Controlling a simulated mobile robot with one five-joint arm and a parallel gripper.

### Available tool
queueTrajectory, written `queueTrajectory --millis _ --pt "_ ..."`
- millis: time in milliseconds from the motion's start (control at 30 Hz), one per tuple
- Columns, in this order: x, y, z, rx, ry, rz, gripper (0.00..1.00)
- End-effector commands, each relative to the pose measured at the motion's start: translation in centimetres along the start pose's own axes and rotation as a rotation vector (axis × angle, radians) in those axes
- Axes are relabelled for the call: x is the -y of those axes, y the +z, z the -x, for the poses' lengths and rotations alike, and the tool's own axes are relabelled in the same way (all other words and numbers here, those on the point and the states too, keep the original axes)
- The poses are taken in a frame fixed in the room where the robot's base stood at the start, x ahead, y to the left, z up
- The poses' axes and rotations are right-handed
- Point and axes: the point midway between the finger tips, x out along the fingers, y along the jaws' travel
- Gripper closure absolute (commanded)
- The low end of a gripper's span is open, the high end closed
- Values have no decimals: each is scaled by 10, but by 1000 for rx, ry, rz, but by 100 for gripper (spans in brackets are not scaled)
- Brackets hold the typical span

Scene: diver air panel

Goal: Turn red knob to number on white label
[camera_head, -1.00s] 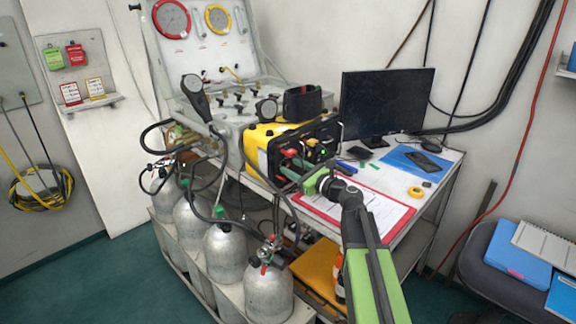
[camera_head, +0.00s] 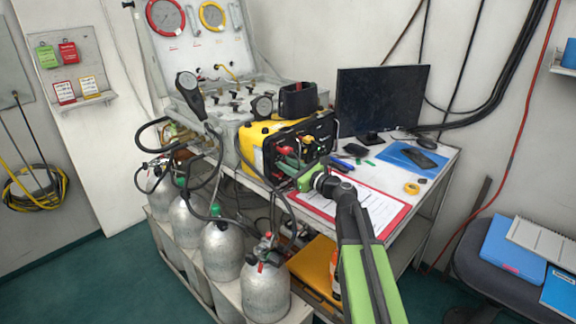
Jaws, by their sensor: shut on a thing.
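A yellow box with a black front panel (camera_head: 256,150) stands at the front of the bench. Red parts show on its panel, one of them a red knob (camera_head: 285,150) at my gripper's tip. My gripper (camera_head: 284,161) reaches in from the right and is shut at the panel, seemingly on the red knob; its jaws partly hide the contact. The knob's pointer and any number around it are too small to read. A white label with a red edge (camera_head: 65,93) hangs on the left wall board, its writing unreadable; I cannot tell whether it is the task's label.
A monitor (camera_head: 381,103) stands behind the box to the right. A red clipboard (camera_head: 391,218) with paper lies under my arm. A black hand-held device (camera_head: 187,88) and hoses are left of the box. Several grey cylinders (camera_head: 266,290) stand below the bench front.

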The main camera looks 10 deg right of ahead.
Motion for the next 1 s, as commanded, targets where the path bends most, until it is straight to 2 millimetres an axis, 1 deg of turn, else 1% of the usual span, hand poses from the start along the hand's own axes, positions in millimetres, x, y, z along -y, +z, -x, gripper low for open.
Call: queueTrajectory --millis 267,1000 --pt "0 0 1 -6 2 -132 100" --pt "2 0 1 -32 6 -818 100"
